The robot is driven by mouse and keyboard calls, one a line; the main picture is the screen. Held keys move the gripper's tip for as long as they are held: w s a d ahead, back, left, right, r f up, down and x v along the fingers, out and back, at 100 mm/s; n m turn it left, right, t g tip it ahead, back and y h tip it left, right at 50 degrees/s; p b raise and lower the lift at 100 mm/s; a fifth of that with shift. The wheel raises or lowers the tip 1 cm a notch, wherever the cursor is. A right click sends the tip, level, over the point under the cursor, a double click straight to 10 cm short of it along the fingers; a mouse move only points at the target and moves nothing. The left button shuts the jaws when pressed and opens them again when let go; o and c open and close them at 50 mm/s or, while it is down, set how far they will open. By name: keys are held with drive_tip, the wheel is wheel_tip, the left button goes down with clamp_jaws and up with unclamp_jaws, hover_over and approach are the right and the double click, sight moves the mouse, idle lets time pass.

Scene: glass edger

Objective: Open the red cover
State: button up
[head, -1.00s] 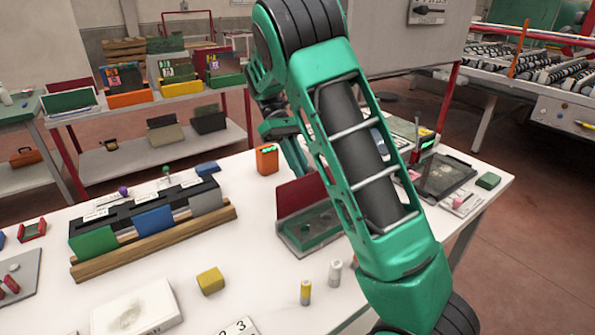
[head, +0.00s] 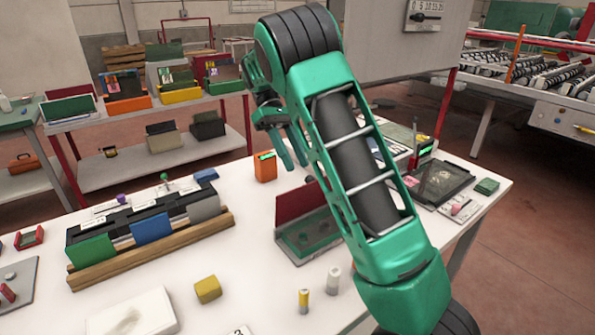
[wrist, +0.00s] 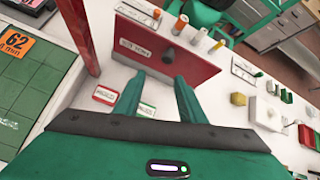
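The red cover (head: 301,201) stands upright at the back edge of a grey box with a green inside (head: 308,238), in the middle of the table. In the wrist view the red cover (wrist: 140,38) shows a pale label and a dark round knob (wrist: 168,55). My gripper (head: 294,165) is behind and above the cover in the head view, fingers pointing down. In the wrist view my gripper (wrist: 158,78) has its two green fingers apart with nothing between them. The fingertips appear just short of the cover; contact cannot be told.
An orange device (head: 265,167) stands close to my fingers. A black rack with coloured plates (head: 152,226) is at left. A yellow block (head: 208,289) and two small cylinders (head: 304,300) stand in front. A dark tray (head: 440,183) lies at right, past my arm.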

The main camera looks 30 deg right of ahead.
drive_tip(key=shift+v, duration=1.15)
drive_tip(key=shift+d, duration=0.15)
